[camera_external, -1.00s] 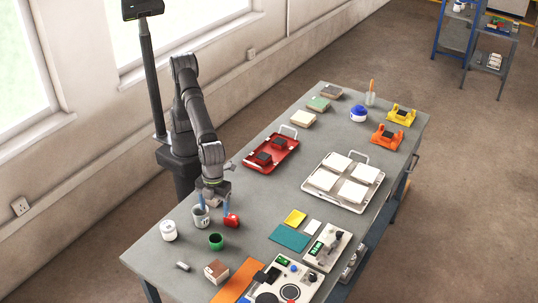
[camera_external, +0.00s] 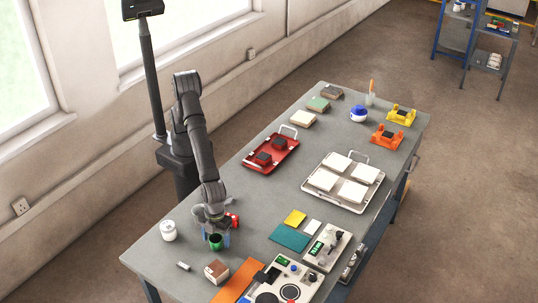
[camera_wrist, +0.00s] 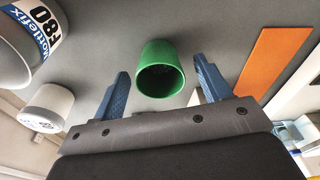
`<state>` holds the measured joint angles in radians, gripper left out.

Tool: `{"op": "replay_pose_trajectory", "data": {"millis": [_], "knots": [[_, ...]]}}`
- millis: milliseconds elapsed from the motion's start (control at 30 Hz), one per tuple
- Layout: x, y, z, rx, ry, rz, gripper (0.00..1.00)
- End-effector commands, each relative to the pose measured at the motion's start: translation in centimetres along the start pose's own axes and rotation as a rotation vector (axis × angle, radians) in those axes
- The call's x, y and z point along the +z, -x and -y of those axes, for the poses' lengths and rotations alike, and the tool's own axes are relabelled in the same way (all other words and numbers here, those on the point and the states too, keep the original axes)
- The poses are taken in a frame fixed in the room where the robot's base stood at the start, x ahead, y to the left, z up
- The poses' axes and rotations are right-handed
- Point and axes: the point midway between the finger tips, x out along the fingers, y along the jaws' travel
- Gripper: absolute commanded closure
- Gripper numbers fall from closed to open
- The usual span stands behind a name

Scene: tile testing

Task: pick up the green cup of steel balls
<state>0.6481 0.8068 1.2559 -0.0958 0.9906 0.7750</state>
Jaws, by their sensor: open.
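The green cup (camera_external: 215,243) stands upright on the grey table near its left front part. In the wrist view the green cup (camera_wrist: 152,52) shows its rim and inside, and I cannot make out the steel balls. My gripper (camera_external: 217,238) is low over the cup, with its blue fingers to either side of it. In the wrist view my gripper (camera_wrist: 164,84) is open and empty, and the cup is between and just beyond the fingertips. There is a gap on both sides, so the fingers do not seem to touch it.
A labelled grey container (camera_wrist: 22,48) and a white jar (camera_wrist: 50,105) are to the left in the wrist view. A red object (camera_external: 233,221) is close behind my gripper. An orange strip (camera_wrist: 275,58) lies to the right. A brown-and-white block (camera_external: 217,271) stands in front.

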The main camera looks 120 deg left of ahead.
Motion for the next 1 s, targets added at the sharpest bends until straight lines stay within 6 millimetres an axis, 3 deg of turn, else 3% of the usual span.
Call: {"op": "replay_pose_trajectory", "data": {"millis": [267, 500, 533, 1000], "knots": [[-0.01, -0.77, -0.01, 0.000, 0.000, 0.000, 0.30], [0.00, -0.75, -0.02, 0.000, 0.000, 0.000, 0.77], [0.00, -0.74, -0.02, 0.000, 0.000, 0.000, 0.80], [-0.11, -0.10, 0.01, -0.001, 0.000, -0.001, 0.79]]}}
